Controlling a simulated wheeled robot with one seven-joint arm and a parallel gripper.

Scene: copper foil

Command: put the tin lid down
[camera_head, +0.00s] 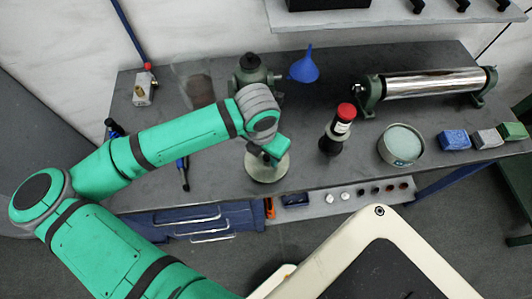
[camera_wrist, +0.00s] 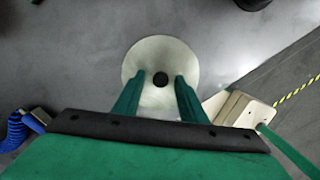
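The tin lid (camera_head: 262,174) is a pale round disc near the front edge of the grey bench, below my gripper (camera_head: 268,158). It looks flat and level, seemingly on the bench top. In the wrist view the lid (camera_wrist: 160,52) has a small black knob at its centre. My gripper (camera_wrist: 160,77) has its two green fingers on either side of the knob, with a gap showing on both sides. The round tin (camera_head: 417,157) stands uncovered to the right, with pale green contents.
A dark bottle with a red cap (camera_head: 345,112) stands between lid and tin. A blue funnel (camera_head: 304,68) and a chrome roller (camera_head: 430,83) are behind. Blue, grey and green blocks (camera_head: 454,140) lie at the right. The bench's front edge is close to the lid.

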